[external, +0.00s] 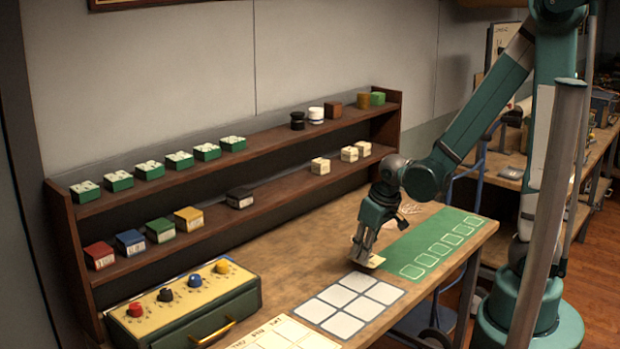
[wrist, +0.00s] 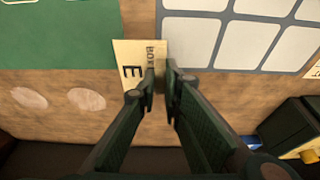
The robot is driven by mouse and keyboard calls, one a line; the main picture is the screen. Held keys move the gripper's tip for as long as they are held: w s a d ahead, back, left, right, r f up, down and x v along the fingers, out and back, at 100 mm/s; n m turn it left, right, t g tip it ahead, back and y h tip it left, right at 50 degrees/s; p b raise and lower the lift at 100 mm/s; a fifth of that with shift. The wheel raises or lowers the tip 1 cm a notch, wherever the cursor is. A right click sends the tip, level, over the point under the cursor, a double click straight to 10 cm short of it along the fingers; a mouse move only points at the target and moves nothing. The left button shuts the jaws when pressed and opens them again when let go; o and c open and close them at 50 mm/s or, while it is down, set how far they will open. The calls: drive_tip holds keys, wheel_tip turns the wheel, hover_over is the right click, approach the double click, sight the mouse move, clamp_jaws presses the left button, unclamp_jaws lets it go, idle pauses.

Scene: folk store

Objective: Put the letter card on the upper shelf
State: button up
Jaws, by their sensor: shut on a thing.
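The letter card (external: 377,261) is a small cream card at the table surface, beside the green mat. In the wrist view the card (wrist: 128,52) shows a large black "E" and smaller print along one edge. My gripper (external: 362,256) points down and is shut on the card's edge; its fingertips also show in the wrist view (wrist: 161,75). Whether the card touches the table I cannot tell. The upper shelf (external: 268,143) is the top tier of a brown rack at the wall. It holds green-and-white blocks at left and several small items at right, with a bare stretch between.
The lower shelf (external: 282,191) holds coloured boxes, a black box and cream blocks. A knobbed control box (external: 184,300) stands at the table's front left. A white-squared grid (external: 350,303) and the green mat (external: 436,242) flank the card. The table behind is mostly clear.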

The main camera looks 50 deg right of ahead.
drive_tip(key=shift+f+b, duration=0.35)
drive_tip(key=shift+f, duration=1.35)
drive_tip(key=shift+f, duration=0.15)
drive_tip(key=o, duration=0.7)
drive_tip(key=shift+r, duration=0.3)
drive_tip(key=shift+p+v, duration=1.5)
drive_tip(key=shift+v, duration=4.35)
drive_tip(key=shift+r, duration=0.1)
